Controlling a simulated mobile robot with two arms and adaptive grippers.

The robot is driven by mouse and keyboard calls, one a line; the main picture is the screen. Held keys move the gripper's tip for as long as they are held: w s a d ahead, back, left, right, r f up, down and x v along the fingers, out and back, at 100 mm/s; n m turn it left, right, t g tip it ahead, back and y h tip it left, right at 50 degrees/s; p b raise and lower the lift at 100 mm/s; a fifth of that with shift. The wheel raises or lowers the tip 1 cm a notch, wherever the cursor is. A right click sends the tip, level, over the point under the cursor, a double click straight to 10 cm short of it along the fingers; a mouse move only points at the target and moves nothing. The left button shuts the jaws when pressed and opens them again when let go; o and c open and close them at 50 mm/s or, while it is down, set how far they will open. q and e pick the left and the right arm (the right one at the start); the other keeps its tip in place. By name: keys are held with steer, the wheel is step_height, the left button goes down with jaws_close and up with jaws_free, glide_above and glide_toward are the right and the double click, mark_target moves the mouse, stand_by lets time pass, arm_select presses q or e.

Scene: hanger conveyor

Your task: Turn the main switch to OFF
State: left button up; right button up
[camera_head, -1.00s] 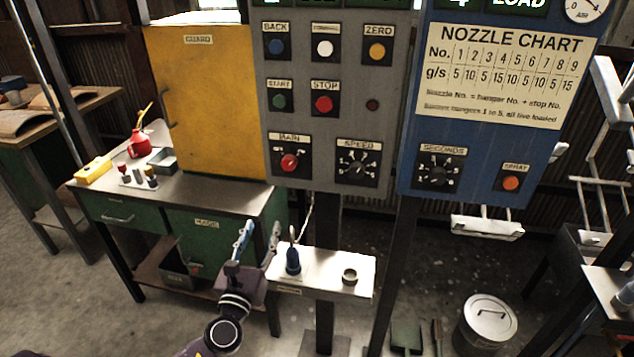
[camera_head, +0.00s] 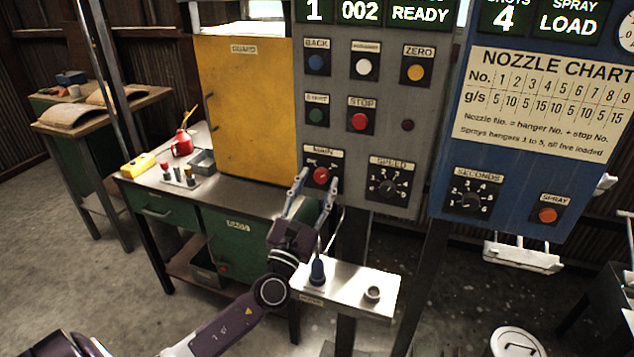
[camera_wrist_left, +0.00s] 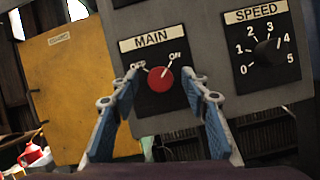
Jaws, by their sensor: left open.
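The main switch is a red knob (camera_head: 321,175) on a black plate labelled MAIN, low on the grey control panel (camera_head: 420,95). In the left wrist view the red knob (camera_wrist_left: 160,79) has its pale pointer directed up and right at ON; OFF is marked at upper left. My left gripper (camera_head: 314,184) is open just in front of and below the knob. In the left wrist view its fingers (camera_wrist_left: 152,88) stand on either side of the knob's lower part; whether they touch it I cannot tell. My right gripper is not in view.
The SPEED dial (camera_head: 387,186) sits right of the switch, and the red STOP button (camera_head: 359,121) above it. A small metal shelf (camera_head: 345,287) with a blue-handled tool (camera_head: 317,272) is below. A yellow guard (camera_head: 247,105) stands at left.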

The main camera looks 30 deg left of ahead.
arm_select(q)
steer(key=shift+c, duration=0.8)
jaws_close()
